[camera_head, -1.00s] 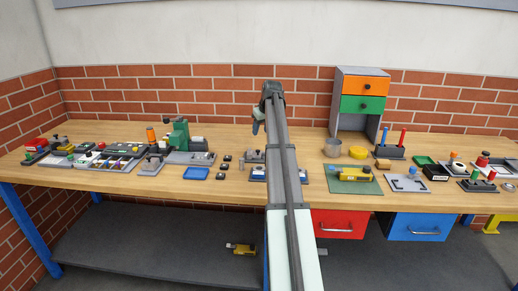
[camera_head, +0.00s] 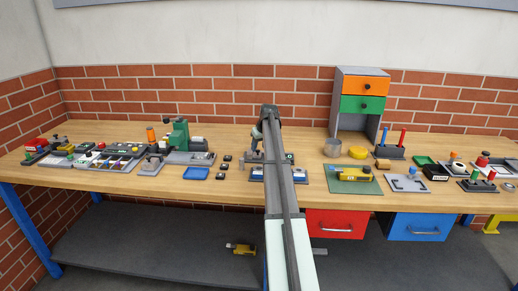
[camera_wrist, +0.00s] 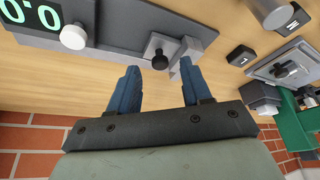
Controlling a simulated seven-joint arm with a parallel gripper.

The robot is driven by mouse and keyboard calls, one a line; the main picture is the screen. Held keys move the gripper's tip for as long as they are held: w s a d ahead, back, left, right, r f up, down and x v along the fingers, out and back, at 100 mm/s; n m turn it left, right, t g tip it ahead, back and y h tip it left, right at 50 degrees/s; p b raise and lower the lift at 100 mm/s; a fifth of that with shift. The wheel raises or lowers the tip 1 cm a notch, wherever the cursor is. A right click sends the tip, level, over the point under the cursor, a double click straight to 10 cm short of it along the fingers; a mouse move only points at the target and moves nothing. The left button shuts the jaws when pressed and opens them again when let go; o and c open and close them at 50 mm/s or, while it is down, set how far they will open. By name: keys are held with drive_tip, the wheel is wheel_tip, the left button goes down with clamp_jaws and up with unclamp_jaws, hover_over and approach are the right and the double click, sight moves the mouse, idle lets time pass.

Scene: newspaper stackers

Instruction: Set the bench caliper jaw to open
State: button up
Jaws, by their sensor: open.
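The bench caliper (camera_wrist: 110,30) fills the upper left of the wrist view. It is a grey bar with a lit digital display (camera_wrist: 32,14), a white round knob (camera_wrist: 73,37) and a black knob (camera_wrist: 160,62) beside the light grey jaws (camera_wrist: 190,46). The jaws look close together. My gripper (camera_wrist: 160,72) is open and empty. Its two blue fingers stand apart, with the black knob showing between their tips; I cannot tell whether they touch it. In the head view my arm hides most of the caliper; a grey end (camera_head: 251,156) shows to its left.
Small black blocks (camera_wrist: 240,55) lie beside the caliper, and a green press (camera_wrist: 290,120) stands beyond them. A grey cylinder (camera_wrist: 270,10) is close at the top of the wrist view. In the head view a blue tray (camera_head: 196,173) lies left and a yellow tool (camera_head: 355,174) right.

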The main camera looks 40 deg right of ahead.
drive_tip(key=shift+w+f, duration=0.25)
drive_tip(key=shift+f, duration=0.45)
clamp_jaws()
idle(0.3)
